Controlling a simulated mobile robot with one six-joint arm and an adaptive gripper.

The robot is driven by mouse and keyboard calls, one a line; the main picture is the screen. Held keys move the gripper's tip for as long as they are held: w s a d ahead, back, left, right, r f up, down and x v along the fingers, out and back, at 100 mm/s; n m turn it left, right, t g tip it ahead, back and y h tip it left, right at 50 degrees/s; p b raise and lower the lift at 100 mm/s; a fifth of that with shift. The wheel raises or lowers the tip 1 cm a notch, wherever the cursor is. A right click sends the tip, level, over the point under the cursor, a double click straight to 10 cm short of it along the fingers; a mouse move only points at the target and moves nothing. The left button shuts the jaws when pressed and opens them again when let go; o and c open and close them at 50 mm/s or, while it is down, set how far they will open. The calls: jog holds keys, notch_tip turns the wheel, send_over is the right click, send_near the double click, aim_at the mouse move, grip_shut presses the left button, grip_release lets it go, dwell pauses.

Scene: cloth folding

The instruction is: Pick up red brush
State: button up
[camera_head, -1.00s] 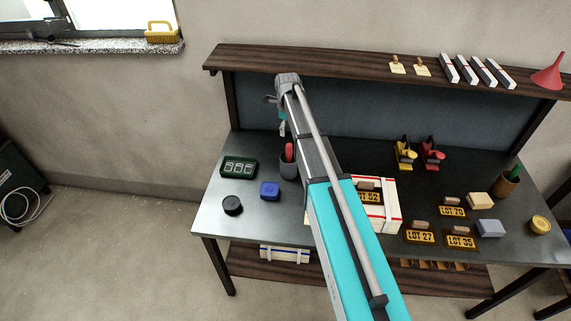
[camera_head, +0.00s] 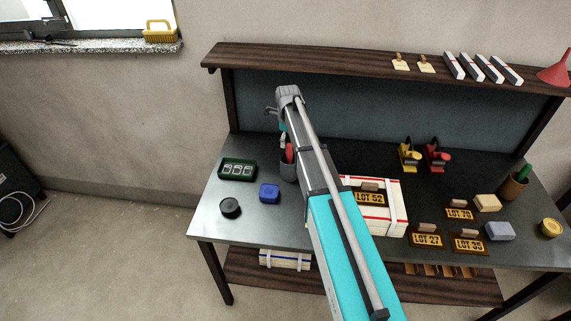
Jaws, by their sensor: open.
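My gripper (camera_head: 281,132), partly hidden by my own arm, is open above the left part of the workbench (camera_head: 222,212), at a grey cup (camera_head: 287,173). A slim red item (camera_head: 289,152) stands upright in the cup, close below the gripper and partly behind my arm. It may be the red brush, but its shape is too small to tell. A red-and-black tool (camera_head: 437,155) stands farther right at the back of the bench, beside a similar yellow one (camera_head: 410,154). I see nothing held in the gripper.
A white-and-red crate (camera_head: 393,222) lies right of my arm. A shelf (camera_head: 310,62) runs above the bench. Lot tags and blocks fill the right side.

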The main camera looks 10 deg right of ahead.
aim_at(289, 151)
dwell(0.3)
jog(key=f+b, duration=0.3)
jog(key=shift+s+d+f, duration=0.15)
jog(key=shift+s+d, duration=0.1)
jog(key=shift+s, duration=0.15)
jog(key=shift+f+b, duration=0.95)
jog(key=shift+b, duration=0.2)
grip_shut()
